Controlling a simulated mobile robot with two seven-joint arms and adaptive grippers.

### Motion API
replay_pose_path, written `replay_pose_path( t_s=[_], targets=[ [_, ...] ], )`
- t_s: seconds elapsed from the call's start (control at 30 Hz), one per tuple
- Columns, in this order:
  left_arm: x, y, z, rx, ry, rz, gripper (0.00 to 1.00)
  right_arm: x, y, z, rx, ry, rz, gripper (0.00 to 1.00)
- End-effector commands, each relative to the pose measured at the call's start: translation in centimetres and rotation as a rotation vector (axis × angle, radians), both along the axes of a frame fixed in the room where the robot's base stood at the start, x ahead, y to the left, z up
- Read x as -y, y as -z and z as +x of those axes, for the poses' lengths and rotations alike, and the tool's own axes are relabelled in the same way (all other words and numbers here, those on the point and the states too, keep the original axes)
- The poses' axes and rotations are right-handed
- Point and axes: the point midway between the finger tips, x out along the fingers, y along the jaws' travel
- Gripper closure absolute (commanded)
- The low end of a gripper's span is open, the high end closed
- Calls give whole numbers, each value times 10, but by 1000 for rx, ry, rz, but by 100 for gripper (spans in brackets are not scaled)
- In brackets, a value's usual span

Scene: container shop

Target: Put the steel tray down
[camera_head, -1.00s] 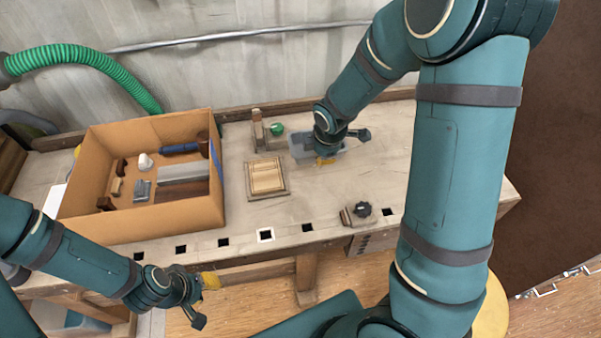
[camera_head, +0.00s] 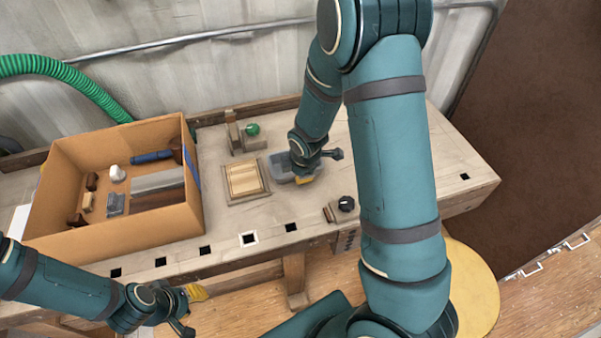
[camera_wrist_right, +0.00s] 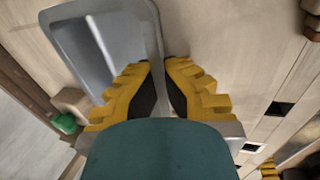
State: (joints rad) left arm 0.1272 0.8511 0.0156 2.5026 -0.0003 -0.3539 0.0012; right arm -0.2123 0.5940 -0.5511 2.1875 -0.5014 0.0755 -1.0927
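The steel tray (camera_head: 274,168) is a small grey open tray at the bench's right half, right of a framed wooden board. My right gripper (camera_head: 305,180) reaches down at its near right side, partly hiding it. In the right wrist view the tray's rim (camera_wrist_right: 154,25) runs between the two yellow fingertips, which are close together on either side of its wall. The tray looks empty. I cannot tell whether its base touches the bench. My left gripper (camera_head: 195,293) hangs in front of the bench, away from the tray; its finger opening is not clear.
The wooden workbench (camera_head: 225,222) has a cardboard box (camera_head: 130,225) of tools on its left. The framed board (camera_head: 246,180) lies mid-bench, with a wooden block and green ball (camera_head: 252,129) behind it. A black-knobbed clamp (camera_head: 346,204) sits at the front edge. The bench's right end is bare.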

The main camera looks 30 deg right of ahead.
Motion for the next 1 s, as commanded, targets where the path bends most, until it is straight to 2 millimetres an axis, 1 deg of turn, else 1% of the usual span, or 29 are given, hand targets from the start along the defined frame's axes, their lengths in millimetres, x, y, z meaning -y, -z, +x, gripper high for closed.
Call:
replay_pose_path(
  t_s=[0.07, 0.1, 0.17, 0.47, 0.57, 0.67, 1.0],
  targets=[
    [0, 3, 0, 1, 0, 0, 66, 0, 4, 0, 1, 0, 0, 100],
    [0, 2, 0, 1, 0, 0, 66, 0, 3, 0, 0, 0, 0, 86],
    [0, 2, 0, 1, 0, 0, 66, 0, 2, 0, 0, 0, 0, 66],
    [0, 2, 0, 1, 0, 0, 66, 0, 2, 0, 0, 0, 0, 66],
    [0, -2, 0, 0, 0, 0, 66, 0, -2, 0, 0, 0, 0, 66],
    [0, -5, -1, -2, 1, 0, 66, -1, -15, -2, 4, -1, 1, 66],
    [1, -25, -4, -11, 2, -2, 66, -6, -82, -21, 5, -1, 2, 66]
  ],
)
